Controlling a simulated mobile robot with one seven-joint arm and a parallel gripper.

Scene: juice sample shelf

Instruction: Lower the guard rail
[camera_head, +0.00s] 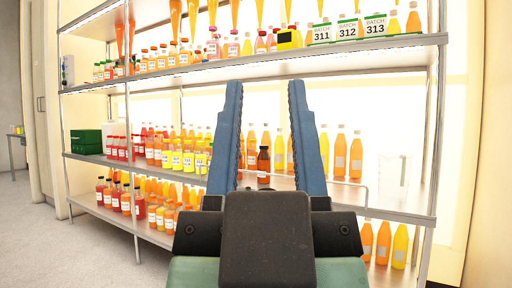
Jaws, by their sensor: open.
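The guard rail (350,184) is a thin pale bar along the front of the middle shelf (400,214). Its right end bends down to the shelf edge, and the bar stands raised above that edge. My fingers and wrist hide much of its left part. My gripper (265,88) has two long blue fingers pointing forward, spread wide apart with nothing held between them. It appears in front of the shelf; I cannot tell its exact distance from the rail.
A dark brown bottle (264,165) shows between my fingers, with orange bottles (340,152) beside it. A clear pitcher (394,176) stands at right. A green crate (86,141) sits at left. The upper shelf (400,41) carries several bottles and batch signs. Floor (60,245) is clear at lower left.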

